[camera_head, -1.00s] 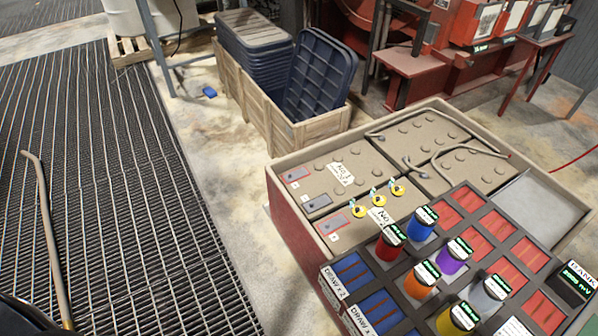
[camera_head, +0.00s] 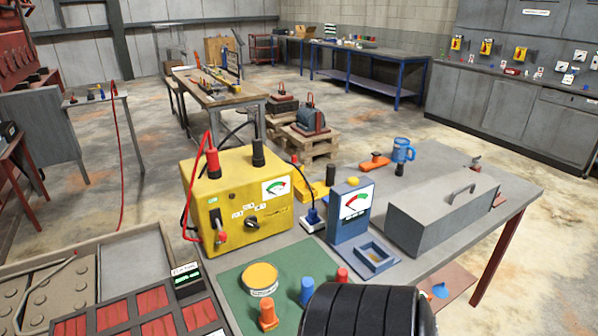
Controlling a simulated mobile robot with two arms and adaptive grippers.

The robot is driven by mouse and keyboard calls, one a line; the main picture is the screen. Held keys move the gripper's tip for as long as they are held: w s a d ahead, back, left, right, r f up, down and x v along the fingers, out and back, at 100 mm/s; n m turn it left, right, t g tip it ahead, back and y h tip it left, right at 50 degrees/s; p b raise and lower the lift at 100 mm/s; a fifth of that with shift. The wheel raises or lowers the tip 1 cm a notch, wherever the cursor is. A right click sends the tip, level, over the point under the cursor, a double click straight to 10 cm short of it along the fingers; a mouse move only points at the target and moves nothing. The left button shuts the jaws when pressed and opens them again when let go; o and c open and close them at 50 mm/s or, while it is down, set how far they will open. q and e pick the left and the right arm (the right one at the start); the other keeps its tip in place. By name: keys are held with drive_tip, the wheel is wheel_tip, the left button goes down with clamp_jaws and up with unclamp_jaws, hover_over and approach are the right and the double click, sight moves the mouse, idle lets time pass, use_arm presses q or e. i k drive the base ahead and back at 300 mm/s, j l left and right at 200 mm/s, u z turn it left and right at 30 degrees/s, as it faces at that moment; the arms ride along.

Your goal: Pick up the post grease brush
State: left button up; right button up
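I cannot make out a post grease brush for certain. A green mat (camera_head: 232,283) on the near table holds a round yellow tin (camera_head: 260,278). Small upright items stand around the tin: an orange one (camera_head: 267,313), a blue one (camera_head: 306,290) and a red one (camera_head: 342,275). They are too small to tell which, if any, is a brush. A dark, ribbed, rounded part, seemingly of my own arm, covers the mat's right side at the bottom edge. Neither gripper's fingers show.
A yellow charger box (camera_head: 240,205) with red and black leads stands behind the mat. A blue meter (camera_head: 349,212), a small blue tray (camera_head: 374,254) and a long grey toolbox (camera_head: 442,215) stand to its right. A battery case (camera_head: 165,240) lies at lower left.

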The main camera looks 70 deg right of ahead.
sight(308, 283)
drive_tip(key=z, duration=2.2)
